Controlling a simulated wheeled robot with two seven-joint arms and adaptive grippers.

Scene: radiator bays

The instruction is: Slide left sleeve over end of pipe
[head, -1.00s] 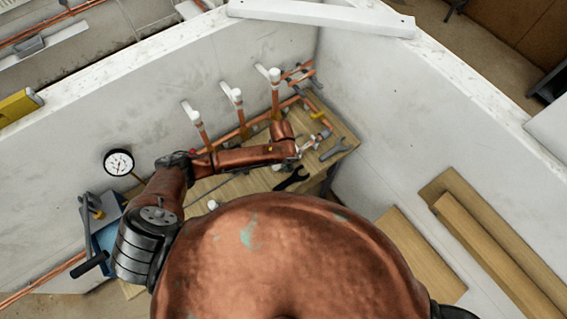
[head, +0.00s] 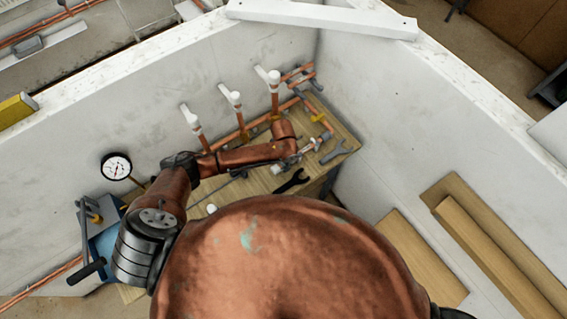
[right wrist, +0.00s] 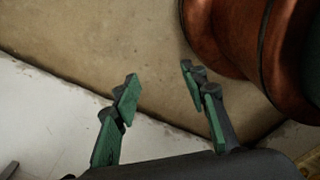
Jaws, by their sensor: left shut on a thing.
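In the head view, copper pipes with white upper ends rise along the back wall: left (head: 191,116), middle (head: 232,97) and right (head: 269,77). My left gripper (head: 309,146) is low over the wooden bench, to the right of these pipes. It is shut on a small pale piece, mostly hidden and too small to identify as the sleeve. In the right wrist view, my right gripper (right wrist: 160,90) is open and empty, its green-padded fingers well apart.
A dark spanner (head: 292,181) and a grey spanner (head: 337,152) lie on the bench (head: 262,184). A round gauge (head: 116,166) and a blue tray (head: 104,240) are at left. Wooden boards (head: 495,245) lie at right. My body hides the bench's near part.

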